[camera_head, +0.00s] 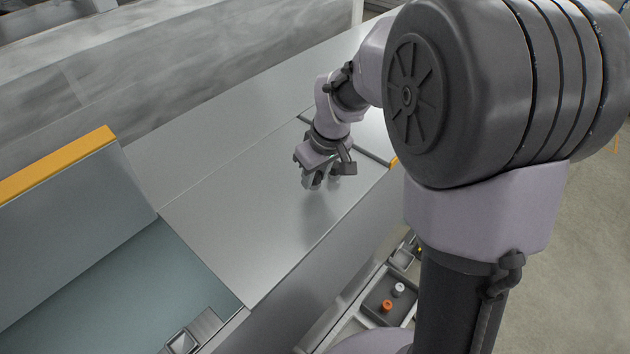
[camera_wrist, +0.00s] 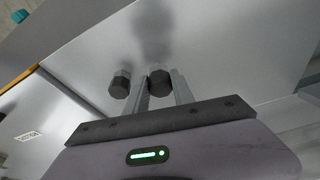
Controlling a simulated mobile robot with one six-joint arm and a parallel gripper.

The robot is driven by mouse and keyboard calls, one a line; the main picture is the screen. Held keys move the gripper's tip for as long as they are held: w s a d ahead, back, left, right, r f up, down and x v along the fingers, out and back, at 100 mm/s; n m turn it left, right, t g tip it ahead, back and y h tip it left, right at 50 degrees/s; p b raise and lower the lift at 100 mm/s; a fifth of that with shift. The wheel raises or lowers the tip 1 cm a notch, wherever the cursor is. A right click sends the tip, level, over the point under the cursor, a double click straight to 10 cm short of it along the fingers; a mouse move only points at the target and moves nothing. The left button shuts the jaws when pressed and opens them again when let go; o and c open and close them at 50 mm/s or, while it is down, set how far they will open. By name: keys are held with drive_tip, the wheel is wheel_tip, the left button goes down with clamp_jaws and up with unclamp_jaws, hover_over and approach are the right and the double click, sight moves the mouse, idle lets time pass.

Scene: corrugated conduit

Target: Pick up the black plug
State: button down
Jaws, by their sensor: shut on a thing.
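The black plug (camera_wrist: 160,83) shows in the wrist view as a dark, faceted piece between the two pale fingers. My gripper (camera_wrist: 158,84) is shut on it. A second dark, faceted piece (camera_wrist: 120,84) shows just outside the left finger; I cannot tell what it is. In the head view my gripper (camera_head: 318,182) points down above the grey metal surface (camera_head: 245,215), with a soft shadow below it. The plug is too small and too covered by the gripper to make out there.
A recessed bay (camera_head: 120,295) lies at the lower left, beside a raised panel with an orange edge (camera_head: 55,163). A tray (camera_head: 372,302) at the lower middle holds an orange piece (camera_head: 387,306) and a white piece (camera_head: 398,289). The metal surface left of my gripper is clear.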

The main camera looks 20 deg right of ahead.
drive_tip(key=shift+r, duration=0.8)
drive_tip(key=s+a+b, duration=0.1)
drive_tip(key=s+a, duration=0.1)
drive_tip(key=s, duration=0.3)
drive_tip(key=s+a+r+b, duration=0.1)
drive_tip(key=s, duration=0.3)
drive_tip(key=s+a+b, duration=0.1)
drive_tip(key=s+a, duration=0.1)
drive_tip(key=s, duration=0.3)
drive_tip(key=shift+s+a+r, duration=0.15)
drive_tip(key=shift+s+a, duration=0.15)
drive_tip(key=shift+a, duration=0.05)
drive_tip(key=shift+s+r, duration=0.2)
drive_tip(key=shift+r+p, duration=2)
drive_tip(key=shift+r, duration=0.3)
